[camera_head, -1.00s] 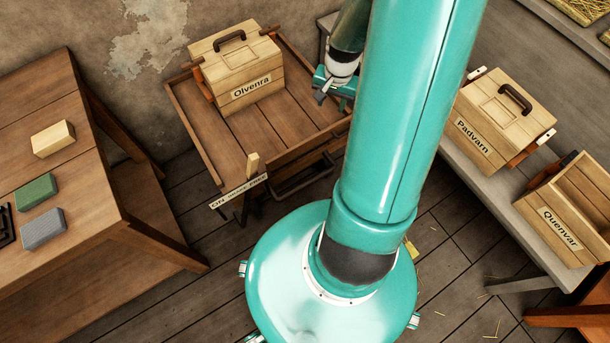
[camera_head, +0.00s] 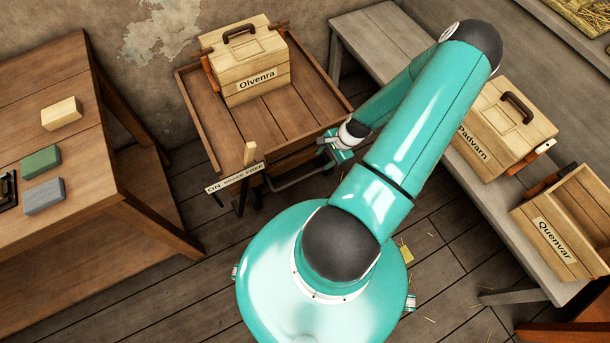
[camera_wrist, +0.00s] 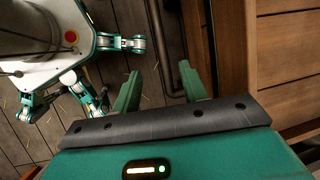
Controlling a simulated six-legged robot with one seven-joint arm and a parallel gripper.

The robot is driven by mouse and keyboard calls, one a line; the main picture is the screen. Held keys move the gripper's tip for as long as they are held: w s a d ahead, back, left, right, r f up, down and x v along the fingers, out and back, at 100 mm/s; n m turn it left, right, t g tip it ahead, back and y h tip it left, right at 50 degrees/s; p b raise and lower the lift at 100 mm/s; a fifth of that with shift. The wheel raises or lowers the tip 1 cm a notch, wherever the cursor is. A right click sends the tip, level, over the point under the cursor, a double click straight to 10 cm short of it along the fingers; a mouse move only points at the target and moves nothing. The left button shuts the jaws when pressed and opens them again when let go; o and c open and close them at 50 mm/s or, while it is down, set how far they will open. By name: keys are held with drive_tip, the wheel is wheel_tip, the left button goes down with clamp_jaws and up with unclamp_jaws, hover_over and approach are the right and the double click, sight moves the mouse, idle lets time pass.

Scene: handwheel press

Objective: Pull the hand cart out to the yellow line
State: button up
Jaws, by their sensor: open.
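The hand cart (camera_head: 200,118) is a shallow wooden tray on legs against the wall, carrying the box labelled Olvenra. A dark bar handle (camera_head: 290,183) juts low from its near side; it also shows in the wrist view (camera_wrist: 164,50). A sign (camera_head: 232,178) reading ON BRAKE FREE is at the cart's near left corner, with a wooden-tipped lever (camera_head: 250,152) towards its FREE end. My gripper (camera_head: 337,150) is open by the cart's near right corner. In the wrist view the bar appears between my fingers (camera_wrist: 160,88); contact cannot be told. A yellow patch (camera_head: 406,252) shows beside my body, mostly hidden.
A wooden table (camera_head: 60,230) with several small blocks stands at the left. A grey bench (camera_head: 480,205) at the right bears the boxes Padvarn (camera_head: 500,130) and Quenvar (camera_head: 565,225). Plank floor (camera_head: 205,285) lies open between the table and my body.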

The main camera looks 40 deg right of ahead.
sight(307, 176)
drive_tip(key=x, duration=1.4)
drive_tip(key=shift+d+f, duration=0.1)
drive_tip(key=shift+d, duration=0.05)
drive_tip(key=shift+c, duration=0.4)
clamp_jaws()
